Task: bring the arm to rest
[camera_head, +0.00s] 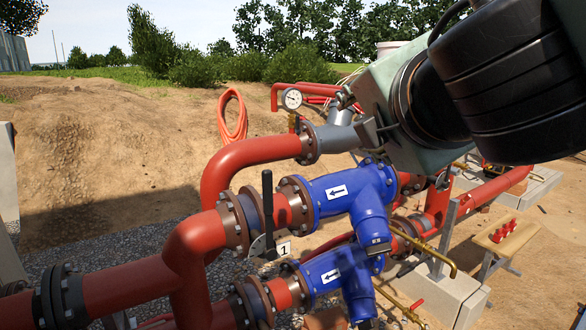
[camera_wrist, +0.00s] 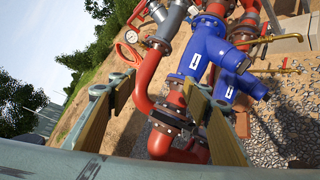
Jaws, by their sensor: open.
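My arm (camera_head: 430,95) reaches into the upper right of the head view, in front of the pipework. My gripper (camera_wrist: 158,90) shows in the wrist view, its two wood-coloured fingers spread wide apart. Nothing is held between them. Red pipes and a blue fitting show beyond and between the fingers; the distance to them cannot be told exactly. In the head view the fingers cannot be made out.
Red pipes (camera_head: 130,285) with blue strainers (camera_head: 340,192) fill the middle. A black lever (camera_head: 267,205) stands upright by a tag marked 1. A gauge (camera_head: 292,99), orange hose (camera_head: 232,118) and wooden bench (camera_head: 505,236) stand around. Bare ground lies left.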

